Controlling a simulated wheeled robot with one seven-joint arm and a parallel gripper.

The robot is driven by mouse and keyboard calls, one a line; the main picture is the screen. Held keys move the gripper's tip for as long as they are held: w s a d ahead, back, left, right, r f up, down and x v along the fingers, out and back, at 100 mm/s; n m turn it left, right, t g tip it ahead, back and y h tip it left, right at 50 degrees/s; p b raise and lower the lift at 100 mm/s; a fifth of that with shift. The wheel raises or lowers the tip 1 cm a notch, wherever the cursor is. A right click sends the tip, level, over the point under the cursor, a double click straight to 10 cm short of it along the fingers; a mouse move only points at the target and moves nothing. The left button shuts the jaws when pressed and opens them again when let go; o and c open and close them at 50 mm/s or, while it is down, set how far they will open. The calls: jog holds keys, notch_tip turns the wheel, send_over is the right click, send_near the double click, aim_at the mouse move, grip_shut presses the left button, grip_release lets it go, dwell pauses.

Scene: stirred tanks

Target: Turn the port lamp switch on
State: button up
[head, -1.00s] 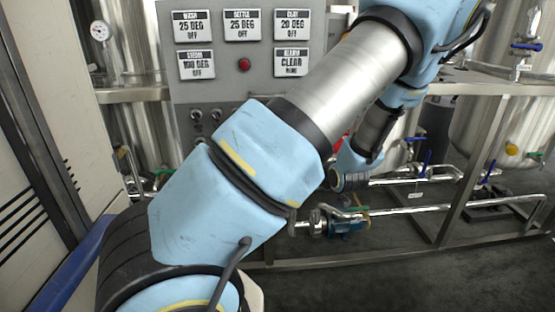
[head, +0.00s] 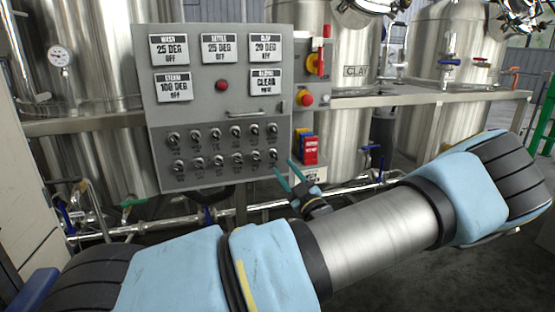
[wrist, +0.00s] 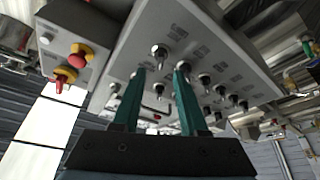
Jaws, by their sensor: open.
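The grey control panel (head: 218,115) carries two rows of toggle switches, and their small labels are too blurred to read, so I cannot tell which is the port lamp switch. The last switch of the lower row (head: 272,155) is nearest my gripper (head: 284,167). My gripper has teal fingers, open and empty, just below and right of that switch. In the wrist view, my gripper (wrist: 160,69) points at the panel face, with one toggle switch (wrist: 158,51) showing between and just beyond the fingertips. I cannot tell whether a finger touches it.
A grey box with a red-and-yellow emergency button (head: 305,98) and a red rotary handle (head: 313,64) stands right of the panel. Red and blue tags (head: 309,148) hang below it. Steel tanks stand behind.

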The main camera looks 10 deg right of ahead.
aim_at(275, 157)
jog(key=shift+p+x, duration=0.4)
jog(key=shift+x, duration=1.85)
grip_shut()
